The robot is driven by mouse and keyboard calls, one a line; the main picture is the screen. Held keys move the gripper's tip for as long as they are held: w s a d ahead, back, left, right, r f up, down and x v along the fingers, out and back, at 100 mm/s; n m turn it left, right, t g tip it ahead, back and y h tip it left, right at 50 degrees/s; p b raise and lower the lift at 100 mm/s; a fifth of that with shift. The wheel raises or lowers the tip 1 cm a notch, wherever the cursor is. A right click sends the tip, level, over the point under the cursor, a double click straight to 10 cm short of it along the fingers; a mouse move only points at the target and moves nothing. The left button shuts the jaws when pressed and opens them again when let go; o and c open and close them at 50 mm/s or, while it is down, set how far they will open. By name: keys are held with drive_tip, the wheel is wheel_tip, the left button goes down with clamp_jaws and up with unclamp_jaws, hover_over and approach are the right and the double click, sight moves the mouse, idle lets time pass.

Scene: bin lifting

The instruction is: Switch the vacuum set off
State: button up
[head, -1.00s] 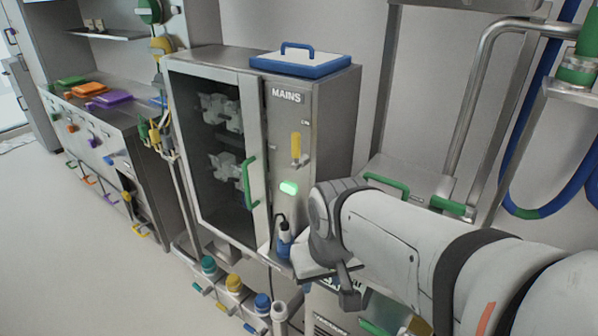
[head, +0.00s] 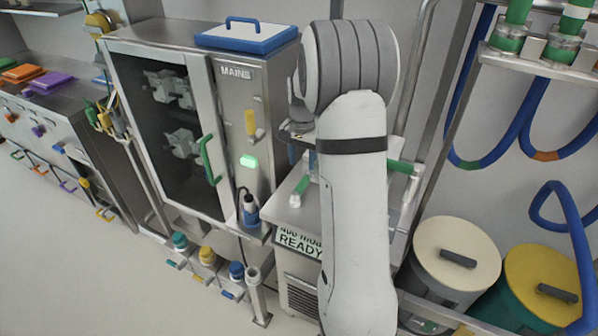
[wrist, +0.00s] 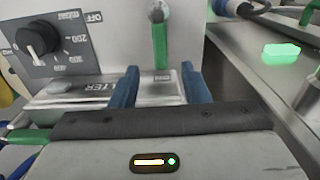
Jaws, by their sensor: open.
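In the head view the vacuum set (head: 282,212) is a low metal unit with a panel reading READY (head: 298,243); my arm hides part of it. In the wrist view a black rotary knob (wrist: 37,38) with a white mark sits on a dark dial plate at the upper left. In the head view the fingers are mostly hidden.
A green handle (wrist: 160,42) rises just beyond my fingers. Lidded bins (head: 455,250) and blue hoses are at right.

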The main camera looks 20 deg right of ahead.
sight(303, 182)
drive_tip(key=shift+w+d+f, duration=0.2)
drive_tip(key=shift+d+f, duration=0.1)
drive_tip(key=shift+f, duration=0.4)
wheel_tip(303, 182, down, 7)
drive_tip(key=shift+r+p, duration=0.1)
drive_tip(key=shift+p, duration=0.4)
drive_tip(key=shift+c, duration=0.3)
clamp_jaws()
